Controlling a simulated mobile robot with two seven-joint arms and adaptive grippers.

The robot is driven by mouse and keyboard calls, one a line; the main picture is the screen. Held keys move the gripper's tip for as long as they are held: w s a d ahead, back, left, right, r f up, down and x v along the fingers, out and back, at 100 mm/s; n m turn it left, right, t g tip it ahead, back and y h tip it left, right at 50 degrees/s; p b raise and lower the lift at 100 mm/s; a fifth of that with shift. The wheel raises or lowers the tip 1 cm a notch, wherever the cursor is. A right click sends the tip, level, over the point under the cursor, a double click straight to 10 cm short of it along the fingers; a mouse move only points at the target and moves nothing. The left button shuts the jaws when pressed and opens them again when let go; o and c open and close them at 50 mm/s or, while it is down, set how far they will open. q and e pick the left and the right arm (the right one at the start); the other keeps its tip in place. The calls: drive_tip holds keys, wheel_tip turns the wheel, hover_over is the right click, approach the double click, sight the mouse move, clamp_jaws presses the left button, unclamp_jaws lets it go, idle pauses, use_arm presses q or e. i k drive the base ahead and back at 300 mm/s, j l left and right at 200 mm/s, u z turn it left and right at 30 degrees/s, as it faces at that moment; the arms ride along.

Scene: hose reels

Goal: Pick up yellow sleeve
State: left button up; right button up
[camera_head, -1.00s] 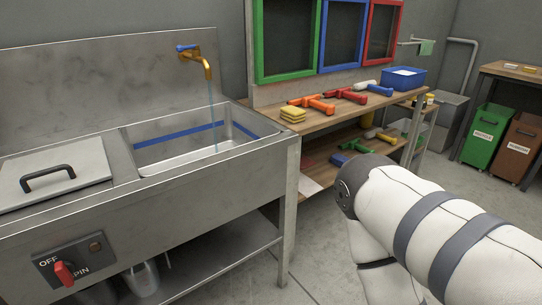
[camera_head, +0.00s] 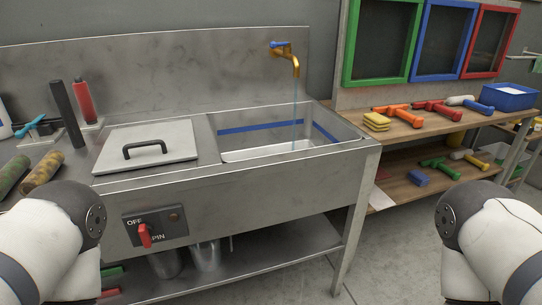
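I cannot tell for sure which thing is the yellow sleeve. A mottled yellow-brown cylinder (camera_head: 43,174) lies at the left end of the steel counter, and a mottled green cylinder (camera_head: 12,174) lies left of it. A black cylinder (camera_head: 67,113) and a red cylinder (camera_head: 85,102) stand upright behind them. On the right bench, a stack of yellow pads (camera_head: 376,121) lies at the left end, and a small yellow object shows on the shelf below. Parts of both my arms show at the lower corners; both grippers are out of view.
The steel sink (camera_head: 275,152) has water running from a brass tap (camera_head: 287,54). A lid with a black handle (camera_head: 146,150) lies left of the basin. A red switch (camera_head: 144,235) is on the front panel. Coloured tools and a blue bin (camera_head: 509,97) are on the wooden bench.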

sight(45, 169)
drive_tip(key=u, duration=1.45)
